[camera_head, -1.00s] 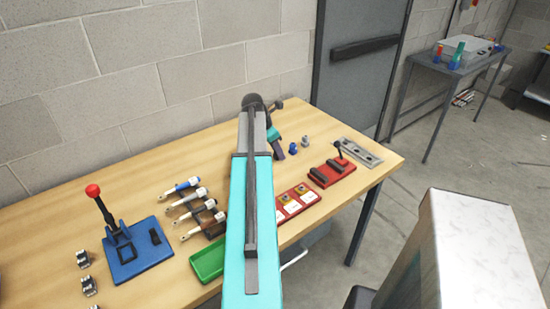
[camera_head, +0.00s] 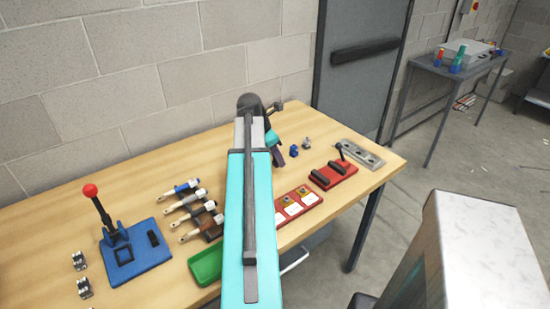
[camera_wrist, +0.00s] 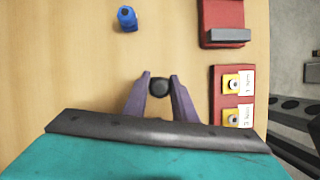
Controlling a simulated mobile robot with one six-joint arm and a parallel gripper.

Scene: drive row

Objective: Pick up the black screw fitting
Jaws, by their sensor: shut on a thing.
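The black screw fitting (camera_wrist: 159,87) shows in the wrist view as a small dark rounded end between the fingertips of my gripper (camera_wrist: 159,84). The two purple-grey fingers are shut on it, one on each side. The wood tabletop lies beneath; I cannot tell whether the fitting still touches it. In the head view my gripper (camera_head: 279,159) is low over the table behind my teal arm, and the fitting cannot be made out there. A blue fitting (camera_wrist: 127,18) stands apart, ahead and left of the fingers in the wrist view; it also shows in the head view (camera_head: 294,152).
A grey fitting (camera_head: 307,143) stands near the blue one. A red block with a black lever (camera_head: 333,175), a red tray with labelled cards (camera_head: 299,201) and a grey metal plate (camera_head: 361,154) lie to the right. Several handled tools (camera_head: 192,207) and a green tray (camera_head: 206,265) are left.

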